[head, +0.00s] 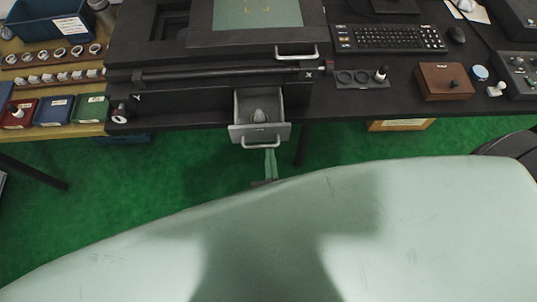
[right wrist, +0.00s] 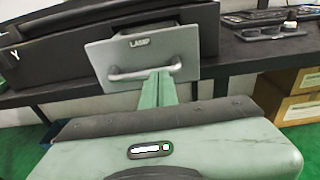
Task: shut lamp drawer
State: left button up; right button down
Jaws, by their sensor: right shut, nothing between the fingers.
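The grey lamp drawer (head: 261,132) stands pulled out of the front of the black machine in the head view, with a rounded grey object (head: 259,116) inside. Its front panel (right wrist: 150,52) carries a "LAMP" label in the right wrist view, with a bar handle (right wrist: 128,74) across it. My right gripper (head: 271,153) is shut and empty, just in front of the drawer. In the right wrist view its fingertips (right wrist: 164,74) overlap the handle's right part. I cannot tell whether they touch it. My left gripper is not in view.
The black bench holds a keyboard (head: 389,38), a brown box (head: 444,81) and a small holder (head: 361,78) to the right. Coloured bins (head: 53,110) stand at the left. Cardboard boxes (right wrist: 289,96) sit under the bench. Green floor (head: 190,160) is open below the drawer.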

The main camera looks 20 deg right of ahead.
aim_at(267, 118)
jog(key=b+x, duration=0.1)
jog(key=x, duration=0.3)
jog(key=r+b+x, duration=0.1)
jog(key=x, duration=0.3)
jog(key=b+x, duration=0.1)
jog(key=x, duration=0.3)
jog(key=shift+w+d+r, duration=0.15)
jog(key=shift+w+r, duration=0.1)
jog(key=shift+r, duration=0.05)
jog(key=shift+w+r, duration=0.1)
jog(key=shift+w, duration=0.05)
jog(key=shift+r, duration=0.15)
jog(key=shift+d, duration=0.1)
jog(key=shift+b, duration=0.3)
